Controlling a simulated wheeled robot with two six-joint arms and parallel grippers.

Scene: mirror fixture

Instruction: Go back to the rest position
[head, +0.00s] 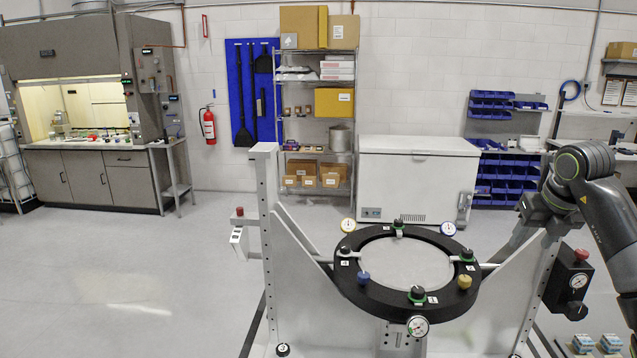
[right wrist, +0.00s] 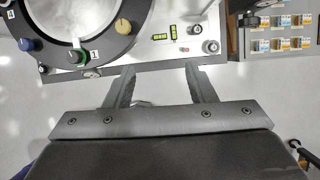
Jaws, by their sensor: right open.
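The mirror fixture has a black ring (head: 345,270) with knobs in green, blue and yellow and several round gauges. The ring sits between two pale upright plates (head: 268,190). My right gripper (head: 512,243) is at the right upright, partly hidden among the fixture's parts. In the right wrist view its two fingers (right wrist: 161,86) are spread apart with nothing between them. The black ring (right wrist: 50,58) and a pale plate (right wrist: 180,22) lie just beyond the fingertips. I cannot tell whether the fingers touch the plate. My left gripper is not in view.
Small blue-and-white boxes (head: 583,343) lie at lower right. A white chest freezer (head: 418,175) and shelving stand behind. The floor (head: 120,265) at left is clear.

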